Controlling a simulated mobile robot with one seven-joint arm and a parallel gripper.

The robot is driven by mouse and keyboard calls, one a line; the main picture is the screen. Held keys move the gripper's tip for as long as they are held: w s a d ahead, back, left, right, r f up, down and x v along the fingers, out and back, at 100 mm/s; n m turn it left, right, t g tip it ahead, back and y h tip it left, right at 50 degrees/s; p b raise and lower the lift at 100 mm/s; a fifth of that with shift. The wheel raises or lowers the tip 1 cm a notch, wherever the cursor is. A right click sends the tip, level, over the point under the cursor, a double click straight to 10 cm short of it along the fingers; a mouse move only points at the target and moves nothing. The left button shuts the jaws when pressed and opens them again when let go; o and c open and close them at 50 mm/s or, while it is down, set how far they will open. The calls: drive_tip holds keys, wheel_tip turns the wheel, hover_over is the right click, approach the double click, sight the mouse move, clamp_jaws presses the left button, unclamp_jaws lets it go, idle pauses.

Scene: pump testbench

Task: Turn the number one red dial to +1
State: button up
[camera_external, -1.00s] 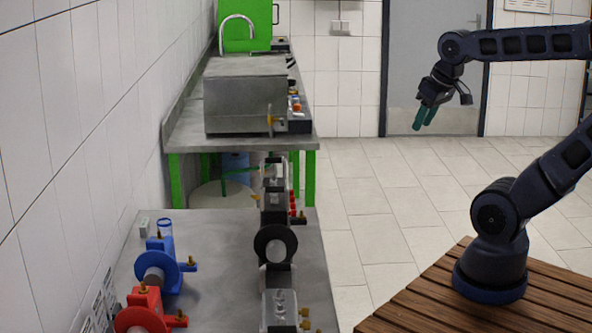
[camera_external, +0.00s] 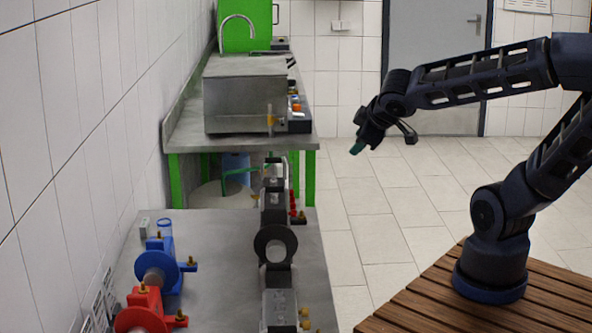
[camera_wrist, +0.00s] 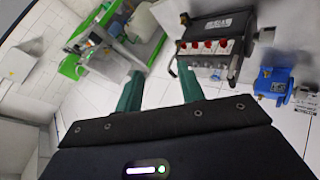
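A row of several small red dials (camera_wrist: 208,45) sits on the face of a dark box (camera_wrist: 222,24) at the upper right of the wrist view. The red dials (camera_external: 292,203) also show as small spots on the right side of the pump unit in the external view. Their numbers and settings are too small to read. My gripper (camera_wrist: 158,76) is open and empty, its two green fingers apart. In the external view my gripper (camera_external: 357,148) hangs in the air right of the bench, above floor level and apart from the dials.
A metal bench (camera_external: 225,235) carries a blue pump (camera_external: 160,265), a red pump (camera_external: 143,310) and a grey pump unit (camera_external: 273,245). A second green-legged bench (camera_external: 185,135) stands behind. The tiled floor (camera_external: 370,215) between bench and my base is clear.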

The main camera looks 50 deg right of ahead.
sight(295, 212)
drive_tip(key=w+a+f+n+t+y, duration=0.15)
drive_tip(key=a+f+n, duration=0.35)
drive_tip(key=a+f, duration=0.65)
drive_tip(key=shift+g+h, duration=0.25)
drive_tip(key=shift+w+a+r+x, duration=0.1)
drive_tip(key=shift+x, duration=1.7)
drive_tip(key=shift+w+a+r+x, duration=0.1)
drive_tip(key=shift+w+x, duration=0.05)
drive_tip(key=shift+x, duration=1.6)
drive_tip(key=shift+w+a+r+x, duration=0.1)
drive_tip(key=shift+r+x, duration=0.05)
drive_tip(key=shift+x, duration=1.65)
clamp_jaws()
